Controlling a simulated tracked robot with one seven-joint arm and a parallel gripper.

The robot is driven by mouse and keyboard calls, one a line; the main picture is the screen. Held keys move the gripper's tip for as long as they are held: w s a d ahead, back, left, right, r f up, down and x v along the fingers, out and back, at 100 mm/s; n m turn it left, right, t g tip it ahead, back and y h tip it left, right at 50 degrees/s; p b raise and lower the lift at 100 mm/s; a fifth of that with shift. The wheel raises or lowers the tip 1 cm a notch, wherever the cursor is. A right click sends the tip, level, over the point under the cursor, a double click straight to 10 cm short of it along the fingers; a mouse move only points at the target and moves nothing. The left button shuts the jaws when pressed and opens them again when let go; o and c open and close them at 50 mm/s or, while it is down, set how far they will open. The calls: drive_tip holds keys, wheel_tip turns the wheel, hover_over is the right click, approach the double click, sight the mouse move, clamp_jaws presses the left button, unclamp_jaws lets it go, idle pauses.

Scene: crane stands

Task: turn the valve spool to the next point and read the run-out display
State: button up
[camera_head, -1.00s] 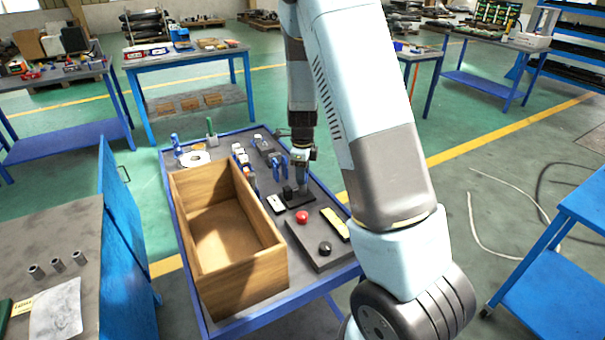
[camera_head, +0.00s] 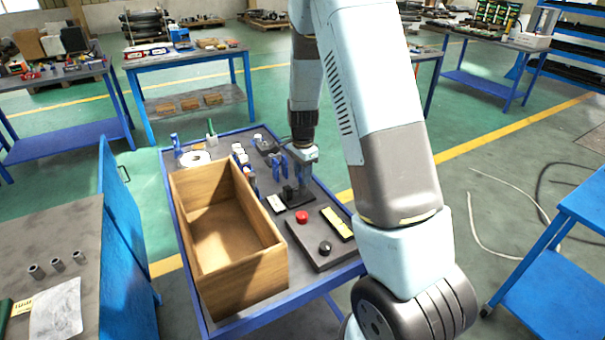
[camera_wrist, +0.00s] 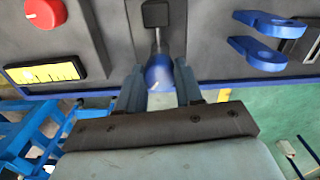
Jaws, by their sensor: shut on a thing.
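My gripper (camera_wrist: 159,88) is shut on a blue rounded piece (camera_wrist: 157,72) with a pale mark on its end, which I take for the valve spool. A thin rod above the piece leads to a small dark block (camera_wrist: 155,13). In the head view my gripper (camera_head: 304,183) points down at a black base (camera_head: 294,197) on the blue-framed cart. The piece itself is too small to make out there. A small pale-faced plate (camera_head: 275,203) lies left of the base; it may be the display, but no reading is legible.
An open wooden crate (camera_head: 282,262) fills the cart's left side. Blue forked stands (camera_wrist: 265,52) are close by the gripper.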

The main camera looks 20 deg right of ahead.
drive_tip(key=n, duration=0.7)
drive_tip(key=shift+w+d, duration=0.1)
drive_tip(key=n, duration=0.6)
drive_tip(key=shift+n, duration=0.4)
drive_tip(key=o, duration=1)
drive_tip(key=shift+o, duration=0.2)
wheel_tip(320, 180, up, 14)
drive_tip(key=shift+f, duration=0.15)
idle(0.3)
